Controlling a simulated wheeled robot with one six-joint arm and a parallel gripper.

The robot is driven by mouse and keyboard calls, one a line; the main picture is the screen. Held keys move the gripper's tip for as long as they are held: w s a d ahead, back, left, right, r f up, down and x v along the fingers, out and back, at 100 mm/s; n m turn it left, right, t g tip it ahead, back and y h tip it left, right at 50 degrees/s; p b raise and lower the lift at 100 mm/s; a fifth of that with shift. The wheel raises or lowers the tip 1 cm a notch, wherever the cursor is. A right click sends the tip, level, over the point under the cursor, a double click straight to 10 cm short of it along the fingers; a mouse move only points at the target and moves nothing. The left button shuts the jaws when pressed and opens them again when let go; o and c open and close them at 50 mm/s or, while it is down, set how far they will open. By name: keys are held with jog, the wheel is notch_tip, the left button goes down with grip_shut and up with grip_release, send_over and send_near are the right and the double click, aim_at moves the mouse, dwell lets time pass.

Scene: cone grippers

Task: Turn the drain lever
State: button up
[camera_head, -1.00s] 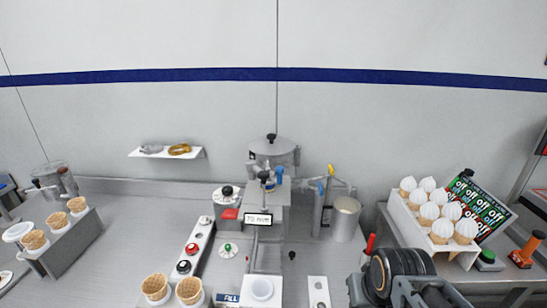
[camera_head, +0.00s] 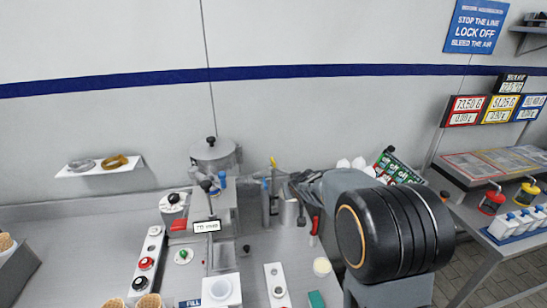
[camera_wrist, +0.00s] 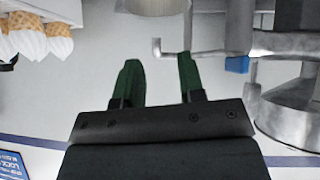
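I cannot tell for certain which handle is the drain lever. A blue-tipped handle (camera_wrist: 238,64) shows at the end of a metal pipe in the wrist view, right of my fingers and apart from them. In the head view, a blue handle (camera_head: 222,180) is beside the steel tank (camera_head: 213,155), and a yellow-tipped lever (camera_head: 273,162) stands on the pipework to its right. My gripper (camera_wrist: 158,82) has two green fingers spread with an empty gap between them. In the head view my arm reaches in from the right and its end (camera_head: 297,180) is near the pipework.
A steel can (camera_head: 288,212) stands below my arm's end. White-topped cones in a rack (camera_wrist: 38,30) are at upper left in the wrist view. A red-handled tool (camera_head: 315,225) is close to my arm. Free counter lies at the left (camera_head: 90,225).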

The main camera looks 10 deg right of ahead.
aim_at(274, 161)
jog(key=w+a+r+t+y, duration=0.2)
jog(key=w+a+r+t, duration=0.15)
jog(key=w+r, duration=0.2)
jog(key=x, duration=0.4)
jog(key=p+x, duration=0.1)
jog(key=x, duration=0.3)
jog(key=p+x, duration=0.1)
jog(key=x, duration=0.3)
jog(key=shift+w+d, duration=0.25)
jog(key=shift+w, duration=0.15)
jog(key=shift+c, duration=0.3)
grip_shut()
